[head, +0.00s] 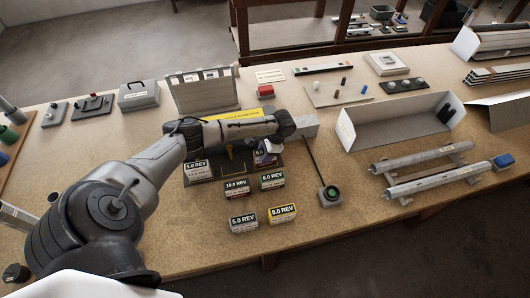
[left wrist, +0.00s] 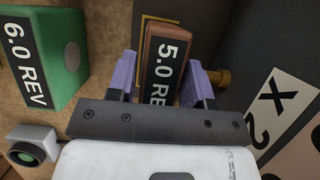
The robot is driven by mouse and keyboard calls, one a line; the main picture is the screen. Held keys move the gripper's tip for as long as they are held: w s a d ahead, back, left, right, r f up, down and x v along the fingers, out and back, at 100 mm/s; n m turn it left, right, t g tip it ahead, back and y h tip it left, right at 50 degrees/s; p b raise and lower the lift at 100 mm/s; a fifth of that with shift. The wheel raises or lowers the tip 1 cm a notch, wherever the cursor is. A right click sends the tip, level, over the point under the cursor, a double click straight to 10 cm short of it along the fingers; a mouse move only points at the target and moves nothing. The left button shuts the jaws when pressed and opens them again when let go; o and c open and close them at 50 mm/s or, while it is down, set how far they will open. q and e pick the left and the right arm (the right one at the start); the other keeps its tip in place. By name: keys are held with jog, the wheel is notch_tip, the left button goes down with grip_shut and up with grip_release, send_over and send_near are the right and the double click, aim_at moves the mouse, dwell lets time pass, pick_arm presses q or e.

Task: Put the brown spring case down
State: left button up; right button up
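The brown spring case (left wrist: 166,62), labelled 5.0 REV, stands between the purple fingers of my left gripper (left wrist: 160,82) in the left wrist view. A yellow outline on the board shows beside the case in the wrist view. Whether the case's underside touches the board is hidden. My right gripper is not in view.
A green-labelled case (head: 272,181) stands close by, with a red-labelled case (head: 237,187) left of it. A white-labelled case (head: 197,169), grey case (head: 243,224) and yellow case (head: 283,213) are also near. A brass knob (left wrist: 221,77) is beside the right finger. A green-button box (head: 330,196) stands right.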

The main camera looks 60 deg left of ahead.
pick_arm(q)
jog(key=shift+r, duration=0.1)
jog(key=v, duration=1.2)
dwell(1.8)
